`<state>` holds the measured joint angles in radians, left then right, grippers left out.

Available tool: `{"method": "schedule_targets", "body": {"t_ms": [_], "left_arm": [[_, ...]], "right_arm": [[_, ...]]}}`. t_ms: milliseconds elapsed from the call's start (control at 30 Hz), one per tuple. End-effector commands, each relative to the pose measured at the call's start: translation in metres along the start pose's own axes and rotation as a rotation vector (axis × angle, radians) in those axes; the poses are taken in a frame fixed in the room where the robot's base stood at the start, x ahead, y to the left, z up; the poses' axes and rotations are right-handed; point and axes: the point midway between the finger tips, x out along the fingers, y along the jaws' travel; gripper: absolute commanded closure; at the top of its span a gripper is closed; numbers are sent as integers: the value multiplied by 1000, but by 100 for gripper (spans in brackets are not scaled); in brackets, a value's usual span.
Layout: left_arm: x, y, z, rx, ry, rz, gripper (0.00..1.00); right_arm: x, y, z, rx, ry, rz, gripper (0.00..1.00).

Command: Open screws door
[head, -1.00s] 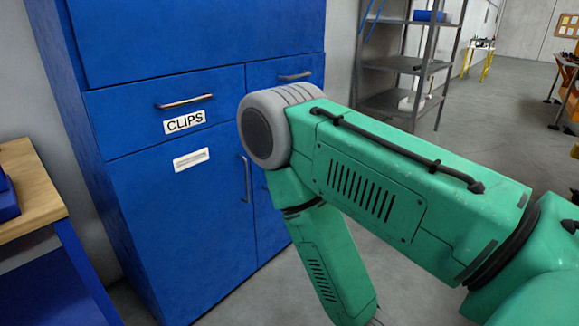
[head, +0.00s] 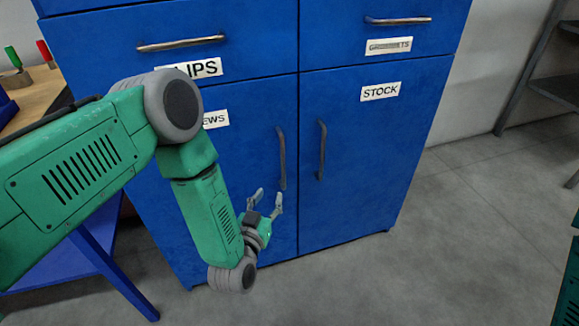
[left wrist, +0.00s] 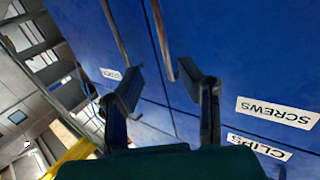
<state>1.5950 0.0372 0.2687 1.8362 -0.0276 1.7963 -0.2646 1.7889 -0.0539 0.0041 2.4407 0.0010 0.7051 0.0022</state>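The screws door (head: 240,190) is the shut lower left door of the blue cabinet. Its label (head: 215,119) is partly hidden by my left arm; the left wrist view shows the full SCREWS label (left wrist: 277,112), upside down. The door's vertical metal handle (head: 281,160) is near the door's right edge. My left gripper (head: 268,200) is open and empty, just below and left of the handle's lower end in the head view. In the left wrist view the handle (left wrist: 161,42) appears between the open fingers (left wrist: 162,72); contact is not visible. The right gripper is not in view.
The stock door (head: 365,150) is shut, its vertical handle (head: 321,150) close beside the screws handle. Drawers with handles are above. A wooden-topped table (head: 35,100) stands left. Free floor (head: 470,240) lies right; a metal shelf (head: 555,85) stands behind.

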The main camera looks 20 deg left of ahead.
Motion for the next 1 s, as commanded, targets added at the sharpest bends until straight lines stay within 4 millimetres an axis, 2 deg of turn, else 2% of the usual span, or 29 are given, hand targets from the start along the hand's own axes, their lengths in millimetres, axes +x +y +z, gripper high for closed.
{"method": "schedule_targets", "body": {"t_ms": [167,600,800,1000], "left_arm": [[23,1,-3,2,19,-8,67],[112,8,-5,13,15,-6,67],[133,5,-4,9,12,-5,67],[138,5,-5,10,11,-5,67]], "right_arm": [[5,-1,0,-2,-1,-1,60],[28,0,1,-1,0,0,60],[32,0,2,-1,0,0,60],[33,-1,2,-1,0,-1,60]]}}
